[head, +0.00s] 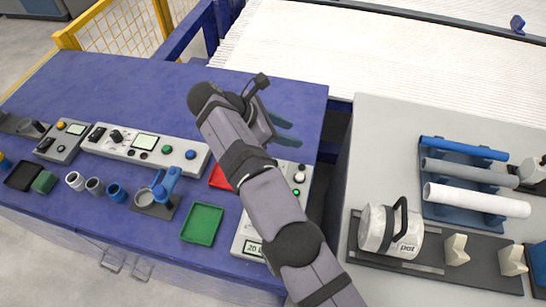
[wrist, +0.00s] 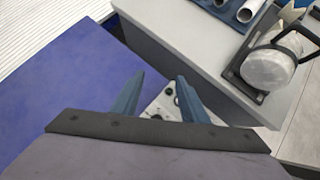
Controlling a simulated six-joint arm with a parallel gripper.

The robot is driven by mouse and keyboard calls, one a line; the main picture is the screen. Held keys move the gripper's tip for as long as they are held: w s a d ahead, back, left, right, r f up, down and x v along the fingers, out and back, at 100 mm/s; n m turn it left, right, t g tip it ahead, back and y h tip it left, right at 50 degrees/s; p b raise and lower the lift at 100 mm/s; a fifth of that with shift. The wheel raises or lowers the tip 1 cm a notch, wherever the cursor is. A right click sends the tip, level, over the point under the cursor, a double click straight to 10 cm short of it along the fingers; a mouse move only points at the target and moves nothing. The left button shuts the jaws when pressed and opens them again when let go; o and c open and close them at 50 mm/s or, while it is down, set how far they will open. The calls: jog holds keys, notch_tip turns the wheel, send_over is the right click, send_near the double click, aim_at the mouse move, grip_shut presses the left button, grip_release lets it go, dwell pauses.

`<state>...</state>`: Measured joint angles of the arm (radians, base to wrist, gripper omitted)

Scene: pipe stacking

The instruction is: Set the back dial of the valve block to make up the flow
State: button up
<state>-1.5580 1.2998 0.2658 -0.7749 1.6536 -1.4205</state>
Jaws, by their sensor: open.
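A pale panel (head: 306,192), which looks like the valve block, stands near the right end of the blue bench. My arm covers much of it in the head view. A light round dial (head: 299,177) and a lit green button show at its back end, and a display (head: 253,247) shows at its front. My gripper (head: 297,134) is open and empty, its two blue fingers apart. In the wrist view, part of the panel (wrist: 158,104) with small round controls shows between and beyond the fingers (wrist: 160,76). I cannot tell the dial's setting.
A long control panel (head: 125,145) stands left on the bench. A green tray (head: 203,224) and a partly hidden red tray (head: 219,178) lie left of my arm. A grey table at right holds a pipe rack (head: 465,196) and a pot (head: 391,231); a gap separates it from the bench.

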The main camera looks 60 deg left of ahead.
jog(key=w+d+r+t+y+b, duration=0.1)
jog(key=w+d+r+t+b, duration=0.25)
jog(key=w+d+r, duration=0.55)
jog(key=w+d+r+t+b, duration=0.2)
jog(key=w+d+r+b, duration=0.25)
jog(key=w+r, duration=0.7)
jog(key=s+a+f+n+g+y, duration=0.3)
jog(key=s+a+f+n+y, duration=0.15)
jog(key=f+n, duration=0.35)
jog(key=s+a+f+n+g+y, duration=0.35)
jog(key=s+f+n+y, duration=0.2)
jog(key=f, duration=0.45)
jog(key=s+f+n+g, duration=0.2)
jog(key=s+f, duration=0.1)
jog(key=s, duration=0.2)
jog(key=s+f+n+g, duration=0.2)
jog(key=s+f+g, duration=0.1)
jog(key=s, duration=0.2)
jog(key=s+a+f+n+g+h, duration=0.1)
jog(key=s+f+n+g, duration=0.1)
jog(key=s, duration=0.3)
jog(key=shift+f+g, duration=0.3)
jog(key=shift+f, duration=0.1)
jog(key=shift+b+x, duration=0.6)
jog(key=shift+x, duration=3.05)
jog(key=shift+w, duration=0.2)
